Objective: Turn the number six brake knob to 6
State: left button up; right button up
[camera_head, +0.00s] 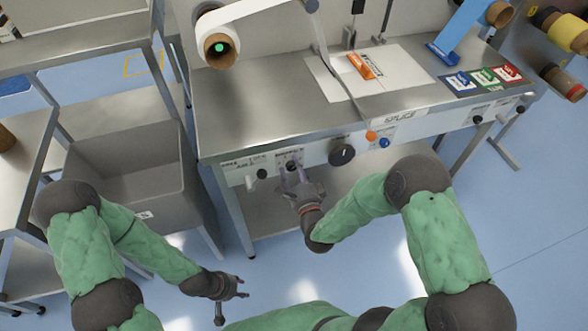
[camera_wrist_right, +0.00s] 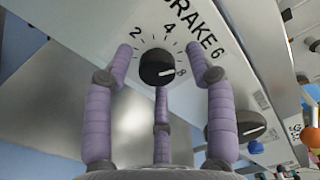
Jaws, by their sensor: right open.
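The black number six brake knob (camera_wrist_right: 157,67) is on the machine's front panel, under the BRAKE 6 label in the right wrist view. Its white mark points right, close to the 8. The 2 and 4 show above it; the dial's 6 is not visible, with a finger covering that side. In the head view the knob (camera_head: 291,165) is small and partly hidden. My right gripper (camera_wrist_right: 163,70), with purple fingers, is open with fingers around the knob; contact cannot be told. My left gripper (camera_head: 241,287) is empty at the lower left, away from the machine, fingers apart.
A larger black knob (camera_head: 341,152) sits right of the brake knob, then orange (camera_head: 371,136) and blue (camera_head: 384,143) buttons. Another small black knob (camera_head: 262,174) is to the left. A grey bin (camera_head: 130,165) stands left of the machine.

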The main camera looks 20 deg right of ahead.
jog(key=shift+s, duration=0.1)
jog(key=s, duration=1.2)
jog(key=shift+d, duration=0.2)
jog(key=shift+w, duration=0.1)
notch_tip(320, 180, down, 11)
jog(key=a+n+g+y+p, duration=0.2)
jog(key=n+g+p, duration=0.2)
jog(key=n+g, duration=0.5)
jog(key=s+a+f+n+g+p, duration=0.1)
jog(key=s+f+n+g, duration=0.2)
jog(key=s+n+g, duration=0.1)
jog(key=s+a+f+n+g+y+p, duration=0.1)
jog(key=s+a+f+n+g+p, duration=0.1)
jog(key=s+f+n+g, duration=0.2)
jog(key=s, duration=0.3)
jog(key=shift+s+a+n+g, duration=0.25)
jog(key=shift+a+n+g, duration=0.05)
